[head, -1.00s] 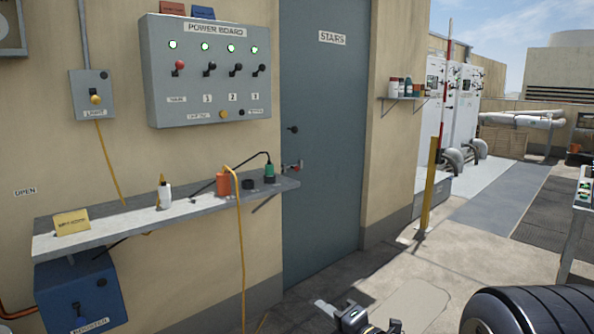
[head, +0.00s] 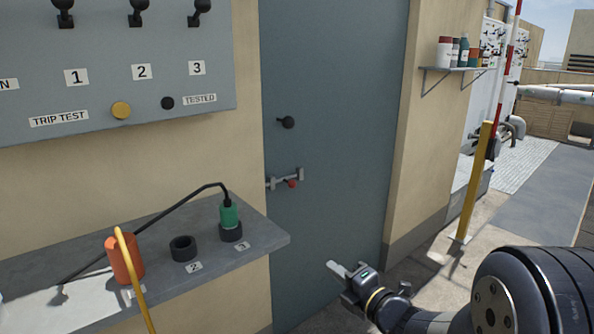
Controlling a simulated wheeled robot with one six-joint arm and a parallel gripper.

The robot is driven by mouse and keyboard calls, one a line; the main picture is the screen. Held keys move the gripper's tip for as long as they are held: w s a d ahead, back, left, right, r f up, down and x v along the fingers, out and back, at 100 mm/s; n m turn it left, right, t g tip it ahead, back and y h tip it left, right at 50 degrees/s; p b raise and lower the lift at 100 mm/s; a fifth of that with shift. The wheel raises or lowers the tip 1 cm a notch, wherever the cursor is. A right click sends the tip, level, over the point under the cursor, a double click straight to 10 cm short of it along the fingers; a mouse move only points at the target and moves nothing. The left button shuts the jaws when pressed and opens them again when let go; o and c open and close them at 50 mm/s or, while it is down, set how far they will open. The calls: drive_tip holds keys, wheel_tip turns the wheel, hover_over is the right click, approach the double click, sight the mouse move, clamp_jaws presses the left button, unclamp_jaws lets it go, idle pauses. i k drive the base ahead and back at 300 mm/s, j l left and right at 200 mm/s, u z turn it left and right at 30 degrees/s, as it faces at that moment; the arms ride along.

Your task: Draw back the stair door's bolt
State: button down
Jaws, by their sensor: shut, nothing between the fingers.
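The stair door (head: 335,80) is a grey-blue door, standing closed in the wall at the middle of the head view.
A wall shelf (head: 272,238) juts out left of the door, carrying an orange plug (head: 124,260) and a green plug (head: 230,213) with cables. The power board (head: 110,75) hangs above. A yellow post (head: 473,185) stands at right. Space before the door looks clear.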

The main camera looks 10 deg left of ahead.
sight(291, 184)
drive_tip(key=i, duration=1.15)
drive_tip(key=u, duration=0.45)
